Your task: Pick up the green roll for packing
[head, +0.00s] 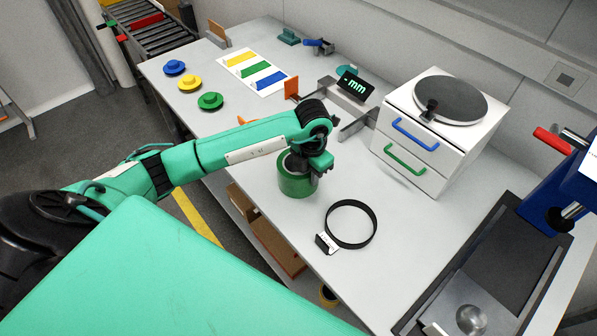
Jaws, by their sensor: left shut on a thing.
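The green roll (298,183) stands upright on the grey workbench (240,136), near its front edge. My left gripper (302,163) reaches in from the left and points down onto the top of the roll. It is shut on the roll, and the gripper and wrist hide part of the roll's top. I cannot tell any gap between the roll and the bench. My right gripper is not in view.
A black ring with a white tag (350,224) lies right of the roll. A white drawer unit (425,130) and a gauge with a "-mm" display (352,87) stand behind. Blue, yellow and green discs (190,83) lie far left. A dark machine (480,275) is at right.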

